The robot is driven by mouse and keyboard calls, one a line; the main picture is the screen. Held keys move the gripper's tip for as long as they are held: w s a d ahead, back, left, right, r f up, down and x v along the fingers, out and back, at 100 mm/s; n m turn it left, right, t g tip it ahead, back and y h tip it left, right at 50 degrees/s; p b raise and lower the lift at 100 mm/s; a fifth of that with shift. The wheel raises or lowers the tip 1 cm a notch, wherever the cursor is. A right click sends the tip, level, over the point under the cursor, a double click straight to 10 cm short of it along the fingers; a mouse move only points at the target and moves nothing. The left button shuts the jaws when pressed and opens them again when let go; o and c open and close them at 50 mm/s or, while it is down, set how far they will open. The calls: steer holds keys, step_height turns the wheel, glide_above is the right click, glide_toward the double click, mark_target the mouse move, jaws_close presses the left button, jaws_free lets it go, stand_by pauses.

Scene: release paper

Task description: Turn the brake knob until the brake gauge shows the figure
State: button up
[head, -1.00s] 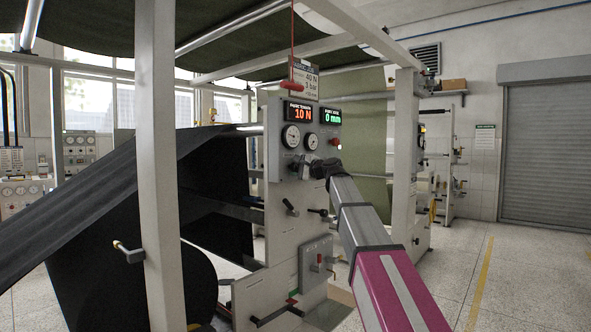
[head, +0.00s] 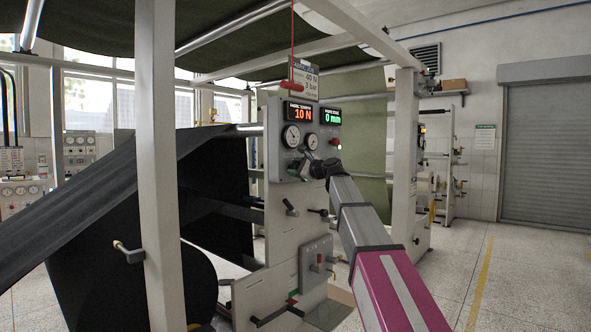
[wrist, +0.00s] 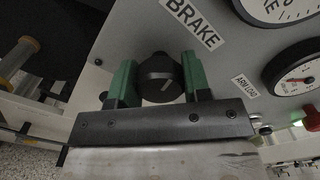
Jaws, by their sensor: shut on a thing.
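The black brake knob (wrist: 160,84) with a pale pointer line sits on the grey panel below the BRAKE label (wrist: 194,22) in the wrist view. My gripper (wrist: 158,70) has its two green fingers on either side of the knob and is shut on it. Part of a large white dial (wrist: 280,8) shows above right; its needle is out of view. In the head view my gripper (head: 305,167) is at the panel below two round gauges, the left one (head: 291,136) larger. Their readings are too small to tell. My gripper hides the knob there.
A red display (head: 299,113) reads 10 N, and a green one (head: 332,116) reads 0 mm. A hanging card (head: 305,80) shows 40 N and 3 bar. A smaller ARM LOAD gauge (wrist: 294,78) is right of the knob. A white post (head: 158,170) stands left.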

steer(key=o, duration=0.9)
steer(key=shift+o, duration=0.2)
steer(key=v, duration=1)
steer(key=shift+s+d, duration=0.3)
steer(key=shift+f, duration=0.15)
